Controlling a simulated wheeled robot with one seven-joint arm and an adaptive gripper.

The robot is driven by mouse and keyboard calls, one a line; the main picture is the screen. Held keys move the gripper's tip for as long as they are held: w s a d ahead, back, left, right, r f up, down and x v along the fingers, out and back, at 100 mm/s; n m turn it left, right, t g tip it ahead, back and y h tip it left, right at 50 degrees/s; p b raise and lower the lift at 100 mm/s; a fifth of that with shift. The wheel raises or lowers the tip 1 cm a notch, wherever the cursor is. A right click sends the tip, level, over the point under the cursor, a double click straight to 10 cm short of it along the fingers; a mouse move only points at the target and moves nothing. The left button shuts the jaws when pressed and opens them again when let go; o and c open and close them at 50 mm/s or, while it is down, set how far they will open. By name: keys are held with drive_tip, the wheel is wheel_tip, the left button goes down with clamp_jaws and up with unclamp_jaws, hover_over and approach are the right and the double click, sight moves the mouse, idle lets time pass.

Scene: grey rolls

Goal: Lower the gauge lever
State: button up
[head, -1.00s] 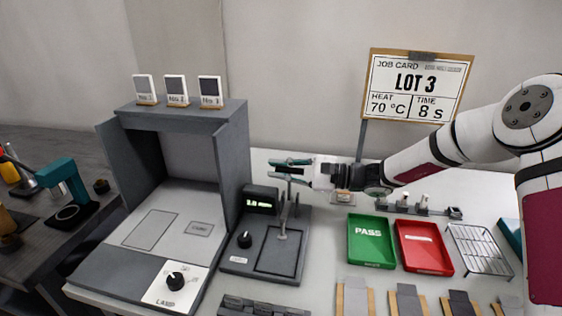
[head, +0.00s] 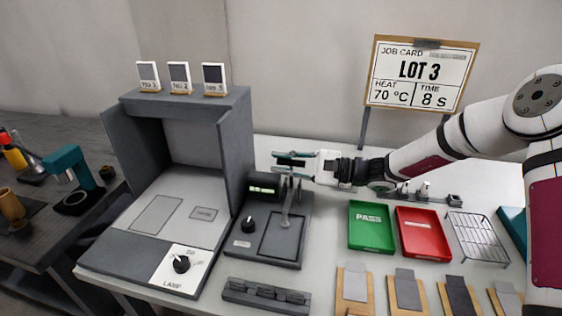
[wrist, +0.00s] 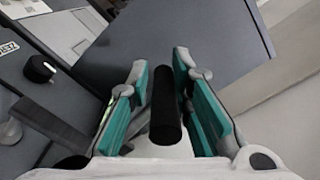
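The gauge (head: 290,255) is a dark device with a lit green display (head: 264,189), standing on the bench right of the grey booth. Its grey lever (head: 287,208) shows below my gripper. My gripper (head: 290,160) is above the gauge's back part, pointing left, its teal fingers one above the other. A black cylindrical handle (wrist: 165,105) lies between the fingers in the wrist view. The fingers stand apart, with a small gap on the handle's left side; whether the right finger touches it I cannot tell. The handle's join to the lever is hidden.
The booth (head: 243,150) stands close left of my gripper. A green PASS tray (head: 370,243), a red tray (head: 424,250) and a wire rack (head: 478,238) lie to the right. A dark slotted holder (head: 265,294) is in front of the gauge. A job card (head: 418,80) stands behind.

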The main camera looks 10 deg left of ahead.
drive_tip(key=shift+o, duration=0.7)
drive_tip(key=shift+d, duration=0.15)
drive_tip(key=d, duration=1.1)
drive_tip(key=shift+s+d, duration=0.2)
drive_tip(key=shift+d, duration=0.2)
